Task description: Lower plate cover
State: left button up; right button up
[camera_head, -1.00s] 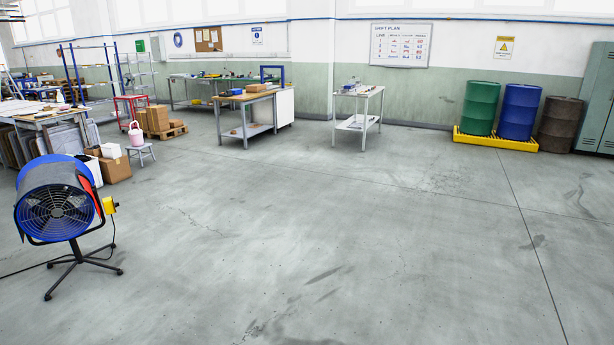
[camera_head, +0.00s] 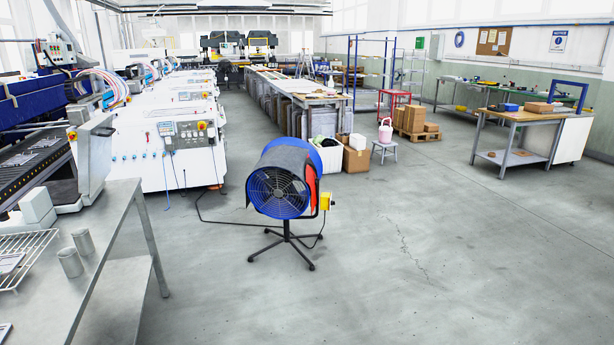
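Neither of my grippers is in view. On the metal table (camera_head: 112,235) at the left stands a grey and white device (camera_head: 38,208). A grey panel (camera_head: 95,158) stands raised and tilted beside it. I cannot tell whether this panel is the plate cover. No other plate cover can be made out. White machines (camera_head: 165,140) with hoses and a control box stand behind the table.
A blue drum fan (camera_head: 280,190) stands on the floor in the middle, its cable (camera_head: 215,215) running left. Two metal cups (camera_head: 75,255) and a wire rack (camera_head: 22,262) are on the left table. A workbench (camera_head: 515,130) stands at the right. The floor right of the fan is clear.

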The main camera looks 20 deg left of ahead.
aim_at(94, 148)
jog(key=i+j+u, duration=0.1)
jog(key=i+u, duration=0.25)
jog(key=u, duration=0.15)
jog(key=i+u, duration=0.35)
jog(key=u, duration=0.15)
jog(key=i+l+u, duration=0.25)
jog(key=u, duration=0.2)
jog(key=i+l+u, duration=0.3)
jog(key=u, duration=0.2)
jog(key=i+l, duration=0.05)
jog(key=i, duration=0.05)
